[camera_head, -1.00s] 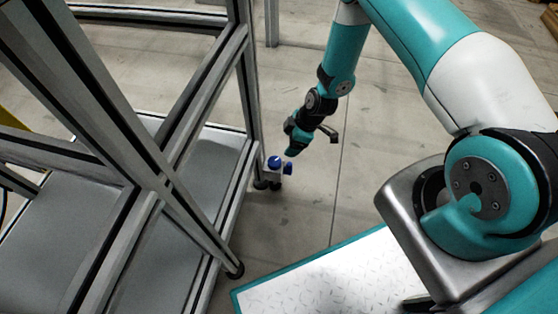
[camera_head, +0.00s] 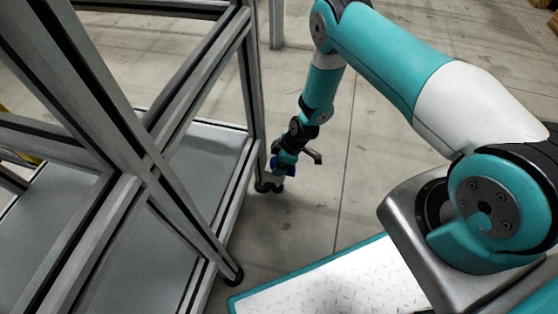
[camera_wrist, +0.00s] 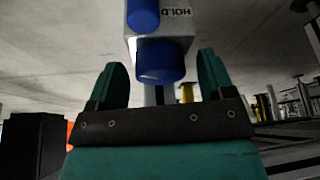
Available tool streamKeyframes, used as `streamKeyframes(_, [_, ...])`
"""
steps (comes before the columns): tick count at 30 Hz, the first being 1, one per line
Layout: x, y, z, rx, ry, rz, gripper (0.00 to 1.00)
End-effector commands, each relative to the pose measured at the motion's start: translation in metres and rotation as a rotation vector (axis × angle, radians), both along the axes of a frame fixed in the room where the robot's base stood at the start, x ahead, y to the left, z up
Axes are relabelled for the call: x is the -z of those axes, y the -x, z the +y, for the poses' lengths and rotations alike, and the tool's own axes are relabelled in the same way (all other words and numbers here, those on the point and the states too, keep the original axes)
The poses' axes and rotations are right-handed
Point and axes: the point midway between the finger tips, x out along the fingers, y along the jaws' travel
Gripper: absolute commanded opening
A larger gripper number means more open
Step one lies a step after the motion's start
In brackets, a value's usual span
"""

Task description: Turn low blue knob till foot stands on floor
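In the wrist view a pale grey block (camera_wrist: 184,24) marked "HOLD" carries two blue knobs. The low blue knob (camera_wrist: 160,62) is a short cylinder facing my gripper (camera_wrist: 161,68). The other blue knob (camera_wrist: 143,15) is farther up in the picture, cut by its top edge. My gripper is open, with one teal finger on each side of the low knob and a gap visible on both sides. In the head view my gripper (camera_head: 284,160) is at the rack's corner post, hiding most of the block. The foot (camera_head: 266,187) shows small and dark below; its floor contact cannot be told.
The metal rack (camera_head: 150,165) with grey shelves fills the left of the head view. Another rack foot (camera_head: 235,275) stands nearer. Open concrete floor (camera_head: 400,150) lies right of my gripper. In the wrist view a dark box (camera_wrist: 32,147) stands at the lower left.

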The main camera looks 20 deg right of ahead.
Motion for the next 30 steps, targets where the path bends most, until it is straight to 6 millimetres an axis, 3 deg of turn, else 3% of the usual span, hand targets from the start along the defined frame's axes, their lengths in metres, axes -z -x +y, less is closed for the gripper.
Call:
streamKeyframes(1, [-0.0002, 0.0000, -0.0001, 0.000, 0.000, 0.000, 0.66])
streamKeyframes(6, [-0.0003, 0.0000, -0.0001, 0.000, 0.000, 0.000, 0.27])
streamKeyframes(20, [-0.0019, 0.0014, 0.0006, 0.087, 0.000, 0.000, 0.26])
streamKeyframes(30, [-0.0029, 0.0033, 0.0022, 0.361, 0.001, 0.001, 0.26])
